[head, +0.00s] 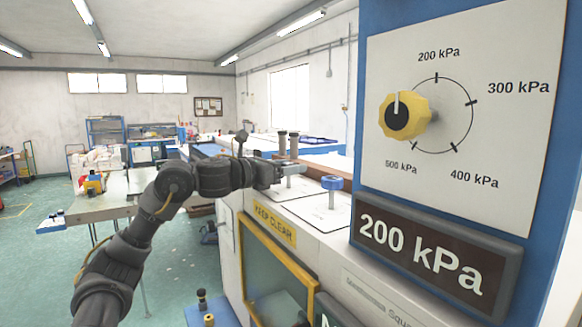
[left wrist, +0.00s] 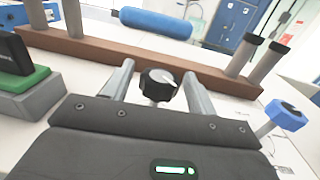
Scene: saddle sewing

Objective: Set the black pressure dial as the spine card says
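A black dial (left wrist: 158,84) with a white pointer line stands between the two grey fingers of my left gripper (left wrist: 160,82) in the left wrist view. The fingers look apart, with gaps on both sides of the dial. In the head view my left gripper (head: 285,172) is over the white bench top, and I cannot make out the black dial there. A large yellow knob with a black centre (head: 405,116) sits on a scale plate marked 200 to 500 kPa; its white mark points up. A display (head: 425,262) reads 200 kPa. I cannot identify a spine card.
A blue knob on a post (head: 332,184) stands just right of my gripper. A brown rail (left wrist: 110,50) and grey posts (left wrist: 252,55) lie beyond it. A green-and-black block (left wrist: 28,75) is at left. A KEEP CLEAR sign (head: 274,224) is on the bench front.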

